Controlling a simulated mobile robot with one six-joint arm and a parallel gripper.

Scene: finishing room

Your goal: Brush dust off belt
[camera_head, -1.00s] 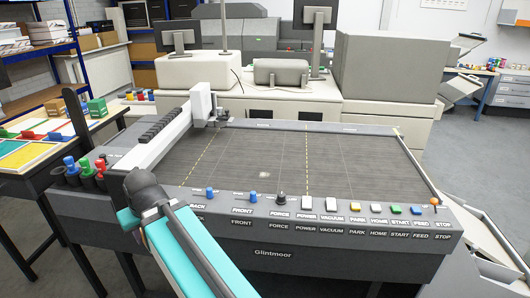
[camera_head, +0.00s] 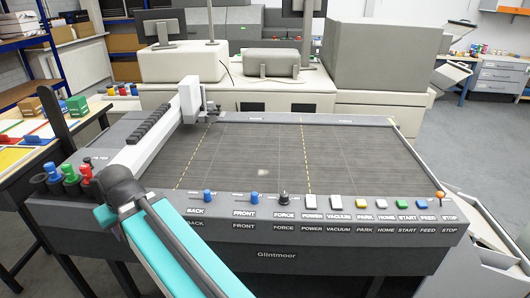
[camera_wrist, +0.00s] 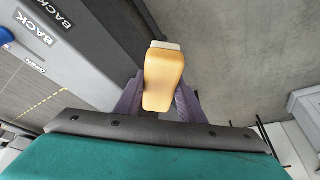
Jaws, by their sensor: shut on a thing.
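The belt (camera_head: 350,160) is the dark grey flat bed of the Glintmoor machine, with yellow dashed lines across it. A small pale dust patch (camera_head: 263,171) lies near its front middle. In the wrist view, my gripper (camera_wrist: 160,98) is shut on a brush with an orange-yellow handle (camera_wrist: 163,72). A whitish end (camera_wrist: 165,45) shows at the brush's far tip. The brush appears apart from the belt. My gripper and the brush do not show in the head view; only part of my arm does.
A white gantry (camera_head: 150,145) with a tool head crosses the belt's left side. Blue knobs (camera_head: 207,196) and coloured buttons (camera_head: 402,204) line the front panel. Red, green and blue pegs (camera_head: 70,175) stand at the left corner. A side table (camera_head: 40,150) is at left.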

